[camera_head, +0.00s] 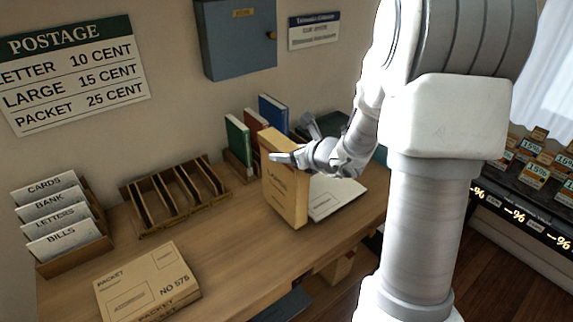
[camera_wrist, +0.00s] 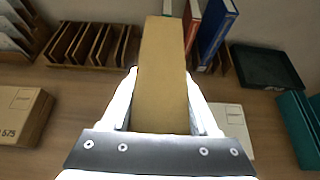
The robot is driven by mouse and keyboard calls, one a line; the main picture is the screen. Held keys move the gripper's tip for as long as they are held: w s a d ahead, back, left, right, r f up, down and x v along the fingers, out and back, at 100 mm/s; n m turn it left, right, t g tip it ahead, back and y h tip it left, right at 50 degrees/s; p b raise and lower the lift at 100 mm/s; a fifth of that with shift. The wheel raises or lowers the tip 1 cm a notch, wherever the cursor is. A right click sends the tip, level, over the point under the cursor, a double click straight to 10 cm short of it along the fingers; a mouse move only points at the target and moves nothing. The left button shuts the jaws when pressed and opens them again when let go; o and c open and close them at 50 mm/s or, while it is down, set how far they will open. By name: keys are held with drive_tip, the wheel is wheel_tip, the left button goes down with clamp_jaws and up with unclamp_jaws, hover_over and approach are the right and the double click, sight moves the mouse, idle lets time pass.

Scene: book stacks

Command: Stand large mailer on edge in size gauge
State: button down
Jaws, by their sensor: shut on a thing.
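The large mailer, a tan box marked LARGE (camera_head: 284,190), stands upright on edge in the head view, over the right half of the desk. My gripper (camera_head: 285,157) is shut on its upper part from the right. In the wrist view the mailer (camera_wrist: 162,70) runs between both fingers of my gripper (camera_wrist: 162,98). I cannot tell whether its lower edge touches the desk. The wooden slotted rack (camera_head: 142,214), which looks like the size gauge, sits left of the mailer by the wall. Its visible slots are empty, and it also shows in the wrist view (camera_wrist: 88,45).
A packet box (camera_head: 148,283) lies at the front left of the desk. A letter sorter (camera_head: 60,262) stands at the far left. Upright books (camera_head: 238,140) stand behind the mailer, and a white sheet or flat item (camera_head: 335,196) lies right of it. Desk between packet and mailer is clear.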

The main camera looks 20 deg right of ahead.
sight(284, 180)
drive_tip(key=shift+f, duration=1.45)
drive_tip(key=shift+f+b, duration=0.2)
drive_tip(key=shift+b, duration=0.2)
drive_tip(key=shift+c, duration=0.7)
unclamp_jaws()
